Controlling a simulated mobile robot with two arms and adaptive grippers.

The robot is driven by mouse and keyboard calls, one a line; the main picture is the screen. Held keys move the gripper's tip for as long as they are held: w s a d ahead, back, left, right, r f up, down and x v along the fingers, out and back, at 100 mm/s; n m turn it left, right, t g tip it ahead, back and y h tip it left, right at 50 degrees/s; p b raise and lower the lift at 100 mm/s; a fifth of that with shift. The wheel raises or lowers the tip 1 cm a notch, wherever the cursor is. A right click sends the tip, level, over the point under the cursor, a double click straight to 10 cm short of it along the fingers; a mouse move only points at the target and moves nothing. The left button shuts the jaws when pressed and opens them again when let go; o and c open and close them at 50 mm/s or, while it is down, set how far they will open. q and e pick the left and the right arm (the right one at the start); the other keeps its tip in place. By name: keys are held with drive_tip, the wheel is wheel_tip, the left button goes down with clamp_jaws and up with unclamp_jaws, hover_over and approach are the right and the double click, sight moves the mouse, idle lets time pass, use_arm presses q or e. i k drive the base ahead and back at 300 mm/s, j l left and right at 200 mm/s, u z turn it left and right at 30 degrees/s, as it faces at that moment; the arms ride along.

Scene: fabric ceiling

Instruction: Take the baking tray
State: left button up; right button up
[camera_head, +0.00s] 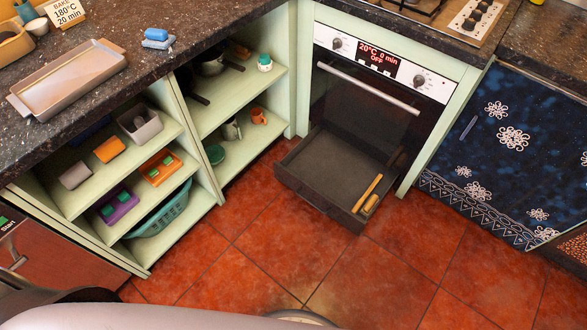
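The baking tray (68,78) is a shallow, rectangular, brownish-grey metal pan with raised rims. It lies on the dark speckled countertop (135,22) at the upper left, near the front edge. It looks empty. Neither of my grippers shows in the head view, so their state and what they hold are hidden.
An oven (365,95) with its door shut reads 20°C, 0 min, OFF. The drawer (325,170) below it is pulled out over the floor. Open shelves (235,90) stand below the counter. A blue sponge-like item (157,38) lies right of the tray. The red tiled floor (330,270) is clear.

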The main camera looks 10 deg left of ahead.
sight(49, 90)
drive_tip(key=u, duration=1.6)
drive_tip(key=z, duration=0.9)
drive_tip(key=j+z, duration=0.45)
drive_tip(key=k+j+z, duration=0.1)
drive_tip(key=j+z, duration=0.4)
drive_tip(key=k+j+z, duration=0.15)
drive_tip(key=j+z, duration=0.3)
